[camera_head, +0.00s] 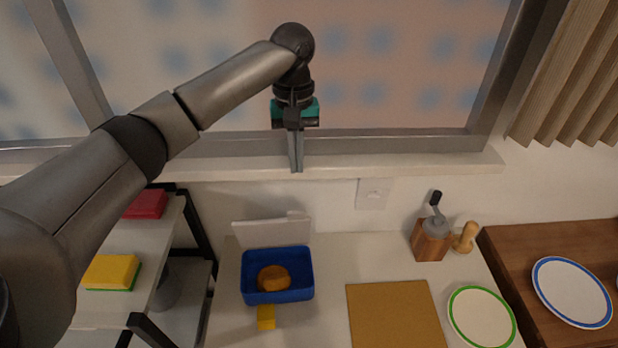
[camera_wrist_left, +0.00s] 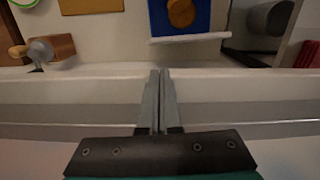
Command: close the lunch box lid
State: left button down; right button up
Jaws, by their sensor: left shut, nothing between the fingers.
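The blue lunch box (camera_head: 278,297) stands on the white counter with a round orange-brown food item (camera_head: 273,278) inside. Its white lid (camera_head: 272,232) stands up open along the back edge, near the wall. A yellow piece (camera_head: 266,317) is at the box's front. My left gripper (camera_head: 296,168) is shut and empty, pointing down above and behind the lid, in front of the window sill. In the left wrist view, the fingers (camera_wrist_left: 160,78) are together, with the box (camera_wrist_left: 158,22) and lid (camera_wrist_left: 190,38) beyond them, apart from the gripper. My right gripper is not in view.
A brown board (camera_head: 396,316), a green-rimmed plate (camera_head: 481,318) and a wooden grinder (camera_head: 431,240) are to the right of the box. A rack (camera_head: 150,300) with sponges stands at left. The window sill (camera_head: 400,164) juts out behind the counter.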

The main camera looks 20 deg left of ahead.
pick_arm(q)
notch_tip(320, 180, down, 10)
jog(key=s, duration=0.1)
jog(key=shift+r, duration=0.25)
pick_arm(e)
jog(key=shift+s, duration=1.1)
pick_arm(q)
jog(key=shift+d, duration=0.1)
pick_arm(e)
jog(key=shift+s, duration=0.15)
